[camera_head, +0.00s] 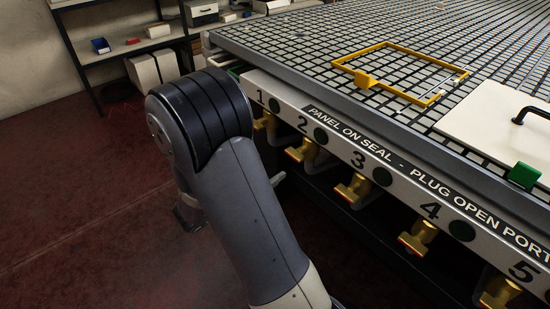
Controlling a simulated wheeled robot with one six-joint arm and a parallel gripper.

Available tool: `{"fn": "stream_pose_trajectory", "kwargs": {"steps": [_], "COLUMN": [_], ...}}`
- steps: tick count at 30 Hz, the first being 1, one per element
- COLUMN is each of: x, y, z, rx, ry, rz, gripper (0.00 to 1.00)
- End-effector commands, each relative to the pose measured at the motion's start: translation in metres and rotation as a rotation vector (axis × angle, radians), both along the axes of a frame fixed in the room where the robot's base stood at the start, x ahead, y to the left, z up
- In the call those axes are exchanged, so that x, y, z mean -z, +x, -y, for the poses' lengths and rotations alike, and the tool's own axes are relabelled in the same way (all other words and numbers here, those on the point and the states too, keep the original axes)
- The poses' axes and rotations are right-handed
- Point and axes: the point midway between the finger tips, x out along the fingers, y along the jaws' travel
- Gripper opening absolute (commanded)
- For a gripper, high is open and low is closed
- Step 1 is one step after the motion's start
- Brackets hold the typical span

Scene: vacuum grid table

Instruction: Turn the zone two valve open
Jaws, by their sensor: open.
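The zone two valve (303,151) is a brass-coloured fitting with a crossbar handle, below the number 2 and a dark green disc (320,135) on the table's front rail (338,145). Its exact handle angle is hard to read at this size. My arm rises in front of the rail's left end, and its forearm drops behind the upper link. My gripper is mostly hidden behind that link. A small light grey piece, seemingly a finger of my gripper (278,180), sticks out below and left of the valve. It looks apart from the valve, with nothing seen in it.
Similar brass valves hang under numbers 1 (262,123), 3 (353,188), 4 (418,238) and 5 (500,292). On the gridded tabletop (310,40) lie a yellow frame (385,52) and a white panel (495,115). Shelving stands behind. Red floor at left is clear.

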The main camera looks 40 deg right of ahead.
Motion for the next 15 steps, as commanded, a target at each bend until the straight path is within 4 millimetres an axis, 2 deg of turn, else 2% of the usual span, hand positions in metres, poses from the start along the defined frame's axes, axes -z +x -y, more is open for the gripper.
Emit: {"fn": "stream_pose_trajectory", "kwargs": {"steps": [1,8,15], "x": [0.007,0.007,0.008], "y": [-0.005,-0.015,-0.012], "z": [0.0,0.008,0.043], "rx": [0.037,0.099,0.1], "ry": [-0.021,-0.057,-0.056], "rz": [-0.001,0.0,0.002], "gripper": [0.78,0.78,0.78]}}
